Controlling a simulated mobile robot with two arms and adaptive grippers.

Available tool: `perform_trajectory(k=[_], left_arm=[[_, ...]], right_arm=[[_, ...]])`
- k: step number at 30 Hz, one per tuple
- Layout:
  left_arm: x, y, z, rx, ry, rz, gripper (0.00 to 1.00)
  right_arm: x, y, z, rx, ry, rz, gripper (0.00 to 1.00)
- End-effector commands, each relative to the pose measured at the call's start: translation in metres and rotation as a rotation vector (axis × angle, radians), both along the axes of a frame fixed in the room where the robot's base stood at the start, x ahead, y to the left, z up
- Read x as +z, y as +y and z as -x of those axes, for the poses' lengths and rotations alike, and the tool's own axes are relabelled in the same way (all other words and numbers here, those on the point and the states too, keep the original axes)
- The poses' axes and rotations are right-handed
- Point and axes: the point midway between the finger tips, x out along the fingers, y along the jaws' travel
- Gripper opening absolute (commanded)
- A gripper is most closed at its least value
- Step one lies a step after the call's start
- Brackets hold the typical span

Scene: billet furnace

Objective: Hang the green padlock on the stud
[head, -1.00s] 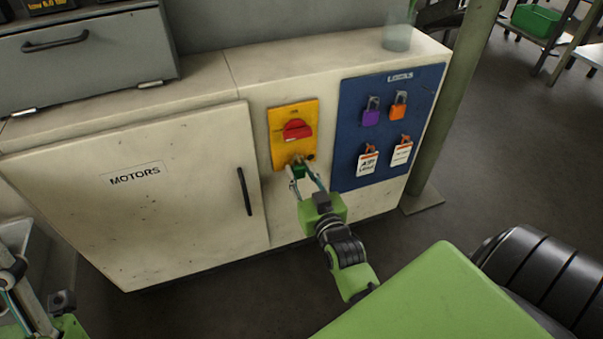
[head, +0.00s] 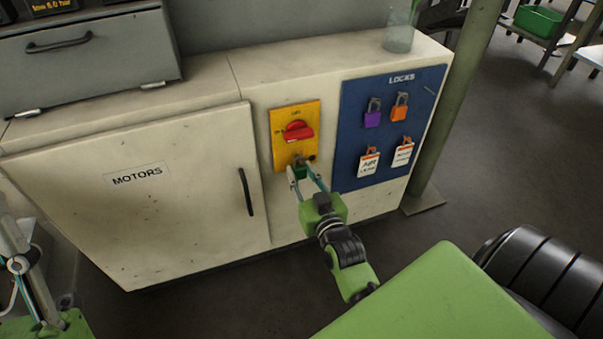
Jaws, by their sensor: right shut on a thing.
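The green padlock (head: 300,172) is at the lower edge of the yellow switch plate (head: 283,137), which carries a red rotary handle (head: 297,131). My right gripper (head: 305,178) is shut on the padlock from below and in front. The padlock's shackle is too small to tell whether it is still in the plate. The blue LOCKS board (head: 352,130) stands just right of the switch. A thin pale mark near its upper right may be the stud; I cannot tell. My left gripper (head: 38,275) shows only partly at the lower left, its jaw state unclear.
A purple padlock (head: 373,117), an orange padlock (head: 399,111) and two white tags (head: 369,164) (head: 403,154) hang on the board. The MOTORS cabinet door (head: 130,200) has a black handle (head: 245,192). A green post (head: 452,110) rises right of the board.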

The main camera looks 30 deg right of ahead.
Motion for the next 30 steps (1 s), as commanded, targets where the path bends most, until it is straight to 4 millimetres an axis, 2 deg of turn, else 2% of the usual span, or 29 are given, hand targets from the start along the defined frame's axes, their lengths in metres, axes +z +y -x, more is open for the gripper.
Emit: perform_trajectory(k=[3, 4, 6, 16, 20, 23, 30], left_arm=[[0.001, 0.000, 0.000, 0.000, -0.004, 0.000, 0.40], [0.001, 0.000, 0.000, 0.000, -0.005, -0.001, 0.40], [0.002, 0.000, 0.000, -0.001, -0.009, -0.001, 0.40], [0.001, -0.001, 0.000, -0.002, -0.007, -0.002, 0.40], [0.000, -0.001, 0.000, -0.001, -0.006, -0.001, 0.40], [0.001, -0.001, 0.000, -0.001, -0.006, -0.001, 0.40], [0.001, 0.000, 0.000, -0.001, -0.007, -0.001, 0.40]], right_arm=[[0.001, 0.000, 0.000, 0.000, -0.001, 0.000, 0.03], [0.001, 0.000, 0.000, 0.000, -0.001, 0.000, 0.28], [0.001, 0.000, 0.000, 0.000, -0.001, 0.000, 0.45], [0.000, 0.000, 0.001, 0.000, 0.001, 0.000, 0.45], [0.000, 0.002, 0.007, 0.000, 0.001, 0.000, 0.45], [0.000, 0.005, 0.020, 0.000, 0.003, -0.001, 0.45], [0.002, 0.015, 0.064, 0.000, 0.004, 0.000, 0.45]])
